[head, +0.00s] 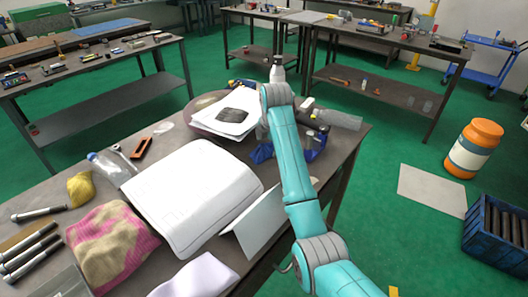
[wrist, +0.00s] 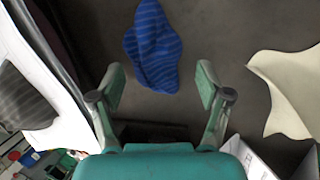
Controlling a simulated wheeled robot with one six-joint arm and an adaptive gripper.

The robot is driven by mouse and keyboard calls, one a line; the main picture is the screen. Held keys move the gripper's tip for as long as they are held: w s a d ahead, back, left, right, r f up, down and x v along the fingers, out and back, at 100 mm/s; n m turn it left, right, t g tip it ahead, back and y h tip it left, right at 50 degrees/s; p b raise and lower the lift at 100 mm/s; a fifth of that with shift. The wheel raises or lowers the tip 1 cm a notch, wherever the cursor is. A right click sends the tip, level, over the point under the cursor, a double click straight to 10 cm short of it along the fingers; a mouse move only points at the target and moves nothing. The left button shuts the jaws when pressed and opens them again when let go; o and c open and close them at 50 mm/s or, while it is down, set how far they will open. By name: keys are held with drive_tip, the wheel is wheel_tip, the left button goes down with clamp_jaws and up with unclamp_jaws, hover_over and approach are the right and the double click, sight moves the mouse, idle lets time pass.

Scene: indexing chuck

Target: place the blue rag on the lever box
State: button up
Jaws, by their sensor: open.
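The blue rag (wrist: 152,45), striped and crumpled, lies on the dark tabletop in the wrist view, just beyond my fingertips. In the head view a blue patch of it (head: 262,154) shows beside my arm near the table's right side. My gripper (wrist: 161,88) is open and empty, its two fingers apart, with the rag ahead of the gap and not between the pads. In the head view my arm hides much of this area, and I cannot make out the gripper clearly there. I cannot identify the lever box with certainty in either view.
A dark cloth on white sheets (head: 237,122) lies left of my arm. A large white padded item (head: 195,195), a pink-and-yellow cloth (head: 110,240) and a bottle (head: 105,165) crowd the table. A cream piece (wrist: 292,95) lies right of the rag. Bare tabletop surrounds the rag.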

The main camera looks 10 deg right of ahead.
drive_tip(key=shift+x, duration=1.2)
drive_tip(key=c, duration=1.4)
drive_tip(key=shift+r, duration=0.1)
